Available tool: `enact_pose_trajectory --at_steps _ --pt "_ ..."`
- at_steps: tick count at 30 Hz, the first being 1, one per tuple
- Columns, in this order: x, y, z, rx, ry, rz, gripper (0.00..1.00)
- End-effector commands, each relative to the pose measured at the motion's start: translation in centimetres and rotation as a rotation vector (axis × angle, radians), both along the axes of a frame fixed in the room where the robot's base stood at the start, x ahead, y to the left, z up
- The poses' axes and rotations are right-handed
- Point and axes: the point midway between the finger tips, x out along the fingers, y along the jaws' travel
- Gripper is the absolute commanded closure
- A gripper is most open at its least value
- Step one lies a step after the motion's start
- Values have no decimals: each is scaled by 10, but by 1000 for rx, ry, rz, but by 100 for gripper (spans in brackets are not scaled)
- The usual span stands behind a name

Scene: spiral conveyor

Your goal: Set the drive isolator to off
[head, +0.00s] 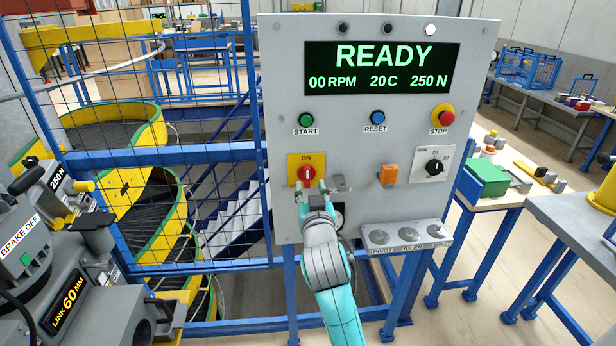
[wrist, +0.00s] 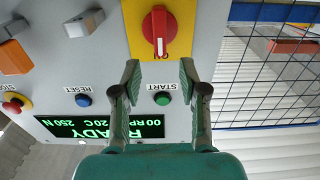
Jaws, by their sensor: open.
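The drive isolator (head: 307,173) is a red rotary handle on a yellow plate, on the left of the grey control panel. Its handle stands upright, its white mark toward the ON label; the lower label is partly hidden by my gripper. In the wrist view, which is upside down, the red handle (wrist: 159,32) is at the top centre. My gripper (head: 313,192) is just below and in front of the isolator. In the wrist view my gripper (wrist: 160,68) is open and empty, its fingers spread to either side of the handle's line, apart from it.
A grey bracket-like part (head: 341,183) sticks out close right of the isolator. START (head: 306,120), RESET (head: 377,117) and STOP (head: 442,118) buttons are above. The display (head: 382,68) reads READY, 00 RPM. An orange switch (head: 389,173) is farther right. A blue mesh fence (head: 190,160) stands left.

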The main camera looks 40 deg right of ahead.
Motion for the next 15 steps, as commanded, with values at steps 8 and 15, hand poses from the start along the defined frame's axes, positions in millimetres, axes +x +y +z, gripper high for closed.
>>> enact_pose_trajectory --at_steps 8,15 --pt "37 -25 0 -1 1 0 57" --pt "51 -34 0 -1 -1 1 57"
